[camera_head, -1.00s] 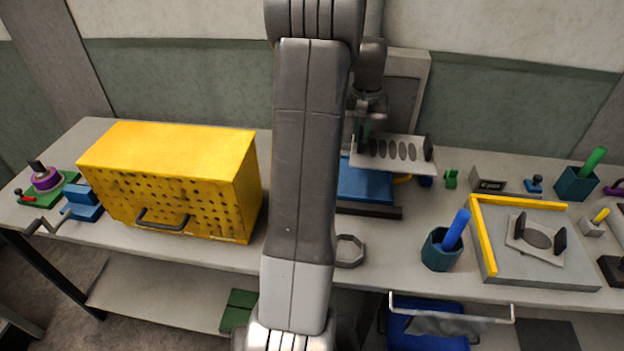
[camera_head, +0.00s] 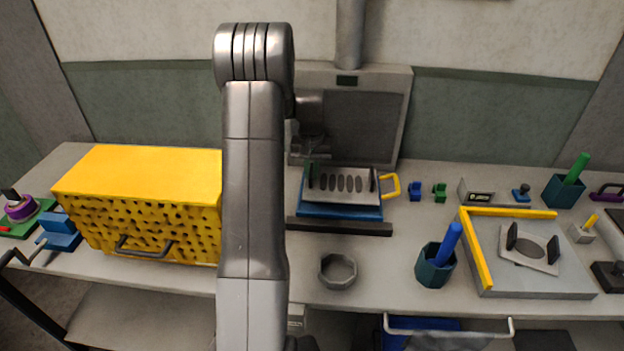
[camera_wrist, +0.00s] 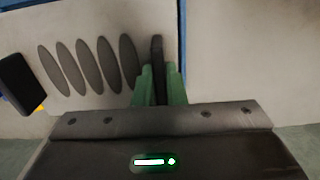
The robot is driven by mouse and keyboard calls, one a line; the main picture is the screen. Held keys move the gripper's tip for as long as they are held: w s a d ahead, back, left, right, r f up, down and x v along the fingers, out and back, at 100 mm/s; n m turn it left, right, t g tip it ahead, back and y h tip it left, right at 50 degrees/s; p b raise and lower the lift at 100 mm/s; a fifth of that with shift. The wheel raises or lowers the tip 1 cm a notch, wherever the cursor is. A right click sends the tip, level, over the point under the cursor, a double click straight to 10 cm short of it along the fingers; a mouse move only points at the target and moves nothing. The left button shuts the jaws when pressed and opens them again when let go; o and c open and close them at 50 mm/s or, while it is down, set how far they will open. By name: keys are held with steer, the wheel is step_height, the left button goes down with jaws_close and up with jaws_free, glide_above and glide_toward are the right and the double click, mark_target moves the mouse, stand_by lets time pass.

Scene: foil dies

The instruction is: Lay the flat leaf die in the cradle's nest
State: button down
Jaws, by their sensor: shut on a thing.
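A pale flat die (camera_head: 362,199) with a row of several dark leaf-shaped ovals and an upright black tab at each end is over the blue cradle (camera_head: 340,211). My gripper (camera_head: 313,174) is at the die's left end in the head view. In the wrist view my green fingers (camera_wrist: 159,88) are shut on one black tab of the die (camera_wrist: 75,110). The die looks about level. I cannot tell whether it rests in the cradle or hangs just above it. The die hides the cradle's nest.
A yellow handle (camera_head: 391,187) sits at the cradle's right, a dark bar (camera_head: 340,228) in front and a grey upright panel (camera_head: 365,120) behind. A yellow perforated box (camera_head: 140,170) stands left. Right are a pen cup (camera_head: 435,267) and a yellow-edged board (camera_head: 510,284) holding another die (camera_head: 548,262).

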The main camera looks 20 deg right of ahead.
steer(key=shift+f+p, duration=0.35)
steer(key=shift+f, duration=1.35)
steer(key=shift+f, duration=0.2)
steer(key=c, duration=1.5)
jaws_free()
step_height(320, 180, up, 12)
steer(key=shift+r+b, duration=0.2)
steer(key=shift+b, duration=0.6)
